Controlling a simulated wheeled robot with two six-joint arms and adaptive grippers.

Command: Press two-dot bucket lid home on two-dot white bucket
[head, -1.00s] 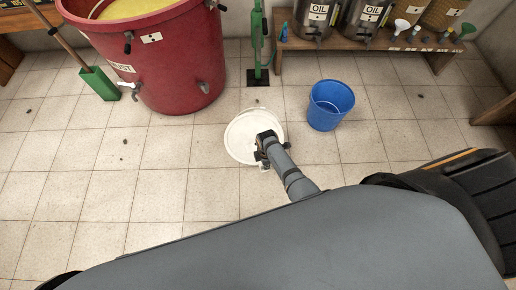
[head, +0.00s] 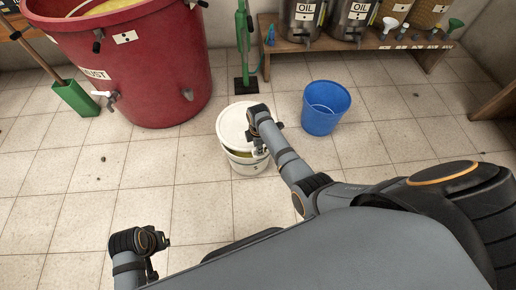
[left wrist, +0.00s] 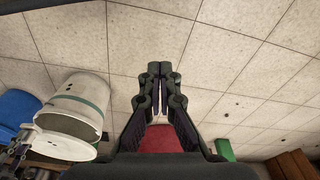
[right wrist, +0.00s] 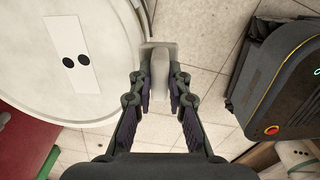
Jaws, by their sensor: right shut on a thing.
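The white two-dot bucket (head: 250,167) stands upright on the floor. The white lid (head: 233,124) is tilted over its mouth, and yellowish contents show in the gap at the near side. In the left wrist view the bucket (left wrist: 82,100) and lid (left wrist: 60,146) appear with the lid apart from the rim on one side. My right gripper (right wrist: 158,72) is shut on the lid's pale tab; the lid's two-dot label (right wrist: 74,58) faces up. My left gripper (left wrist: 160,70) is shut and empty, low at the front left in the head view (head: 152,272).
A blue bucket (head: 326,108) stands just right of the white one. A big red vat (head: 140,75) with taps is at the back left, a green pump stand (head: 245,50) behind. A wooden bench (head: 350,42) holds oil drums and funnels.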

